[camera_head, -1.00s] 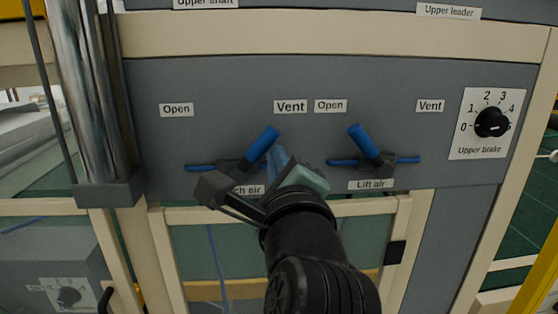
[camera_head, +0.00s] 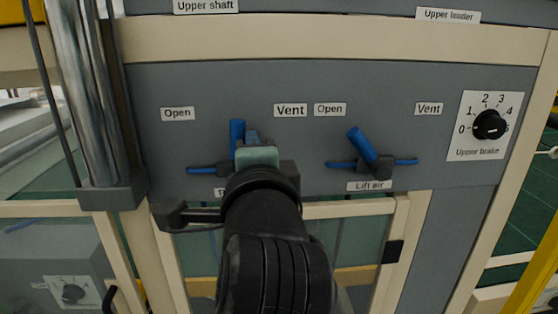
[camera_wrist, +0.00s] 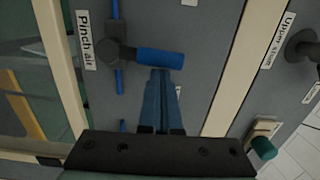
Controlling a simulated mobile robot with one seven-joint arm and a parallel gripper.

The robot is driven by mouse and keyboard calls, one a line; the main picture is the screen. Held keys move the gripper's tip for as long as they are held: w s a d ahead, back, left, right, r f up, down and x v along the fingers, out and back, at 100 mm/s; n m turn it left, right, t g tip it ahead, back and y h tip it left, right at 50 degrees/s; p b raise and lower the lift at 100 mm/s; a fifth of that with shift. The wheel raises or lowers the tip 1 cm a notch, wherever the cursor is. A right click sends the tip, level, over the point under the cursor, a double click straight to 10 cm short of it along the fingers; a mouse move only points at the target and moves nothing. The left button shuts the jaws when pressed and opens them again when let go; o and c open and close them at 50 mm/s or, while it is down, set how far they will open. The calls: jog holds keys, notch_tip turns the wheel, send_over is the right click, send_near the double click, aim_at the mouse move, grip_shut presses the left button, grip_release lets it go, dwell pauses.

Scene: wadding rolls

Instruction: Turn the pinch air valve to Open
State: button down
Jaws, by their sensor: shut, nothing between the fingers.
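The pinch air valve's blue handle (camera_head: 237,135) stands nearly upright in the head view, between its Open label (camera_head: 178,114) and Vent label (camera_head: 291,110). The wrist view shows the handle (camera_wrist: 160,58) on its dark hub (camera_wrist: 112,52), beside the "Pinch air" label (camera_wrist: 86,40). My gripper (camera_head: 252,137) is just right of the handle in the head view, with its fingers together and empty. In the wrist view its fingertips (camera_wrist: 160,76) lie against or very close to the handle's side. My arm hides the hub and most of the label in the head view.
The lift air valve (camera_head: 360,142) is to the right, its blue handle tilted up-left. The upper brake knob (camera_head: 490,125) is farther right. A metal column (camera_head: 88,90) stands at the left. A beige frame (camera_head: 330,40) runs above the grey panel.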

jog(key=n, duration=0.1)
jog(key=a+n, duration=0.2)
jog(key=shift+a+r+n, duration=0.1)
jog(key=shift+r+n, duration=0.15)
jog(key=shift+n, duration=0.15)
jog(key=a+n, duration=0.2)
jog(key=n, duration=0.1)
jog(key=shift+a+f, duration=0.2)
jog(key=shift+a, duration=0.05)
jog(key=shift+a, duration=0.15)
